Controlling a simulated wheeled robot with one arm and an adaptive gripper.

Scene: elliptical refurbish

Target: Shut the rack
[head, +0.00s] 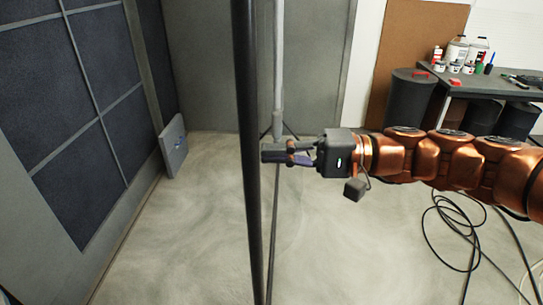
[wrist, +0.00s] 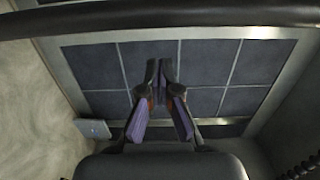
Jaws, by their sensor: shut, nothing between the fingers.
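No part is plainly recognisable as the rack. A tall black upright bar (head: 247,100) runs from top to bottom of the head view, left of centre. It may belong to the rack, but I cannot tell. My gripper (head: 270,152) reaches in from the right, level, with its fingertips at the bar's right edge; contact cannot be told. In the wrist view my gripper (wrist: 160,70) has its fingers together with nothing between them. A dark bar (wrist: 120,17) crosses the top of that view, beyond the fingertips.
A grey stand pole (head: 278,70) rises behind my gripper. Dark filter panels (head: 75,150) line the left wall. A grey board (head: 173,146) leans there. A cluttered workbench (head: 465,87) stands back right, with loose cables (head: 455,235) on the floor.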

